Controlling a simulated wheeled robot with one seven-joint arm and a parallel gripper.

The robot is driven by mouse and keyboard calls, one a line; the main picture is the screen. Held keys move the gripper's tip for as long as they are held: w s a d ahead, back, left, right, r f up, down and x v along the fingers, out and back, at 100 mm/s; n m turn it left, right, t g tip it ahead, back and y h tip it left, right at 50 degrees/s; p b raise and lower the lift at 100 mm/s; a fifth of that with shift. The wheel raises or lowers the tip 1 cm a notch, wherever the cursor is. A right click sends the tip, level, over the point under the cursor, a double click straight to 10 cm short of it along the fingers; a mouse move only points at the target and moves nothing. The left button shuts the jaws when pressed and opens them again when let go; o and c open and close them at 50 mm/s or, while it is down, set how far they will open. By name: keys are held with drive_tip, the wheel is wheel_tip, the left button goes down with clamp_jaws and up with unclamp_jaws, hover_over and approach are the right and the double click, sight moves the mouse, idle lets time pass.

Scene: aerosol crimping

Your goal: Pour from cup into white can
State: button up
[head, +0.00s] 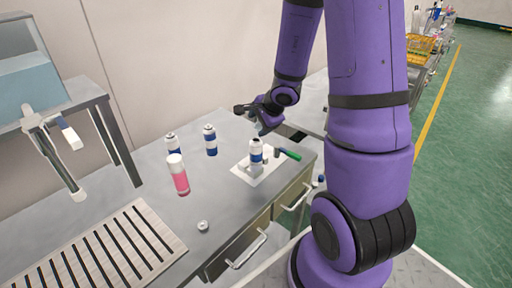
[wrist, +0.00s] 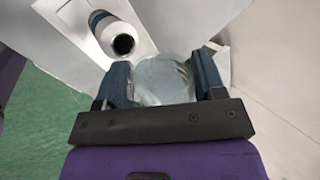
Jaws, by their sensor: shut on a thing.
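The white can (head: 256,158) with a blue band stands upright on a white sheet or tray (head: 243,175) on the table. In the wrist view the white can (wrist: 111,34) shows its dark open top, just beyond my gripper and to the left. My gripper (wrist: 163,76) is shut on a clear cup (wrist: 163,82), with one finger on each side of it. In the head view my gripper (head: 266,118) is above and behind the white can; the cup cannot be made out there. Whether the cup holds liquid is unclear.
A green-handled tool (head: 289,154) lies right of the can. A small round part (head: 203,226) and a slatted rack (head: 100,254) are nearer. The table front is mostly clear.

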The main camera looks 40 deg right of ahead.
drive_tip(key=shift+a, duration=0.1)
drive_tip(key=shift+a, duration=0.1)
drive_tip(key=shift+f+h, duration=0.1)
drive_tip(key=shift+h, duration=0.4)
drive_tip(key=shift+a+f+n+t+h, duration=0.15)
drive_tip(key=shift+n+t+h, duration=0.3)
drive_tip(key=shift+h, duration=0.35)
